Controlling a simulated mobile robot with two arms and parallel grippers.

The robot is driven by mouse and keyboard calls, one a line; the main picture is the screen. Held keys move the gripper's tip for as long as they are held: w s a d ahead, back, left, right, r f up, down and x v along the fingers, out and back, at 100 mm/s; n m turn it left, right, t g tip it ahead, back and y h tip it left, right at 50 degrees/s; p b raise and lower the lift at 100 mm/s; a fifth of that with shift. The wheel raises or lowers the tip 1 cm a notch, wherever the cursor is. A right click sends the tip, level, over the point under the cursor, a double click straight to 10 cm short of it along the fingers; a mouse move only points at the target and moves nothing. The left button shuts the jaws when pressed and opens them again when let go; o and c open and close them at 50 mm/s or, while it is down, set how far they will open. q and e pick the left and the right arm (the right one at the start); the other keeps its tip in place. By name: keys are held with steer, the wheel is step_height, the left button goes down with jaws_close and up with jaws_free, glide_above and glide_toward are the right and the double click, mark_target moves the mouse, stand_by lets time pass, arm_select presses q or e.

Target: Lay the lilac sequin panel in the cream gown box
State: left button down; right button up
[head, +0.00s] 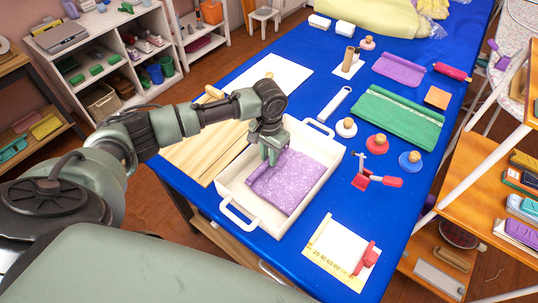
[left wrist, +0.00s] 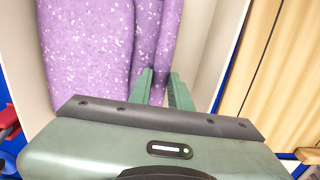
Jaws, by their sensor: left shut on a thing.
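The lilac sequin panel (head: 292,182) is inside the cream gown box (head: 319,190), spread over much of its floor. Its left edge forms a raised fold or roll at my left gripper (head: 268,160). The left gripper points down inside the box and is shut on that edge. In the left wrist view, the green fingertips (left wrist: 166,90) are at the speckled lilac panel (left wrist: 95,50), with the pale box wall (left wrist: 220,50) beside them. Whether the whole panel touches the floor is unclear. My right gripper is not in view.
Wooden boards (head: 195,148) lie left of the box on the blue table (head: 290,100). A ruled card (head: 335,255) lies in front. Round-knobbed weights, including a red one (head: 377,143), and a red-handled clamp (head: 376,180) stand to the right, near green folded cloth (head: 398,122).

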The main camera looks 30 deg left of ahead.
arm_select(q)
steer(key=shift+f, duration=0.1)
steer(key=shift+f, duration=0.15)
steer(key=c, duration=1.3)
jaws_free()
step_height(320, 180, up, 13)
steer(key=b, duration=0.1)
steer(key=shift+f, duration=0.2)
